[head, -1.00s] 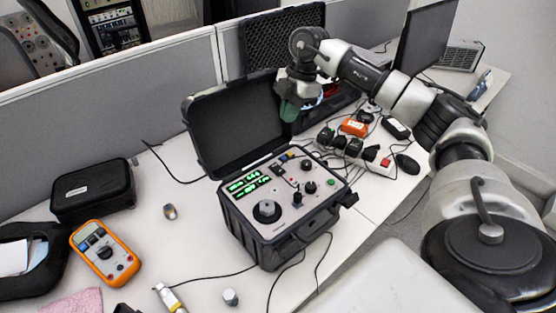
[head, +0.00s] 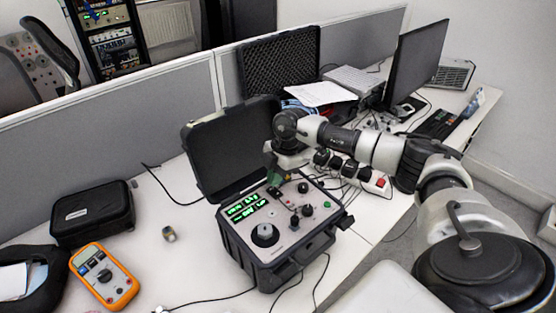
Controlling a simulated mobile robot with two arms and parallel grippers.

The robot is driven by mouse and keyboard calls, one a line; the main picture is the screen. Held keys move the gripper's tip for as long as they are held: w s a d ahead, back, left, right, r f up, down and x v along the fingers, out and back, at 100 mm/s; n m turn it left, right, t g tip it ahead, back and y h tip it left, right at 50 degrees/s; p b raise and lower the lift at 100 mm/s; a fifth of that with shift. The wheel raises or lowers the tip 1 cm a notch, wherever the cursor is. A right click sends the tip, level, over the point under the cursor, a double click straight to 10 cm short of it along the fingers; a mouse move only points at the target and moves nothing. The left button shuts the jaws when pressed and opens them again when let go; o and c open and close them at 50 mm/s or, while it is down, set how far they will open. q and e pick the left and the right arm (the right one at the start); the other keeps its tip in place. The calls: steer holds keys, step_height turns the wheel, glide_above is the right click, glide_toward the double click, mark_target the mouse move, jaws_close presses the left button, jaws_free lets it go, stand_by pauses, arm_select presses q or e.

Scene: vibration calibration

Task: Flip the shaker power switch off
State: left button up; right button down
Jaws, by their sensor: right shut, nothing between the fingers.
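The shaker (head: 300,256) is a black case with its lid (head: 230,150) open, standing on the table. Its light panel has lit green displays (head: 246,206), a large black knob (head: 265,234), smaller knobs and a green button. I cannot tell whether the fingertips touch the panel or the switch there. The power switch's position is too small to read. My left gripper is not in view.
An orange multimeter (head: 103,276) and a black pouch (head: 92,214) lie to the left. Another open foam-lined case (head: 281,62) and a monitor (head: 416,62) stand farther back. Cables run across the table.

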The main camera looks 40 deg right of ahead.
steer(key=shift+f, duration=0.7)
steer(key=shift+f, duration=0.2)
steer(key=shift+w+f, duration=0.15)
steer(key=shift+s+p, duration=0.45)
steer(key=shift+p, duration=0.4)
steer(key=shift+s, duration=0.35)
steer(key=shift+w+d+r, duration=0.1)
steer(key=shift+r, duration=0.15)
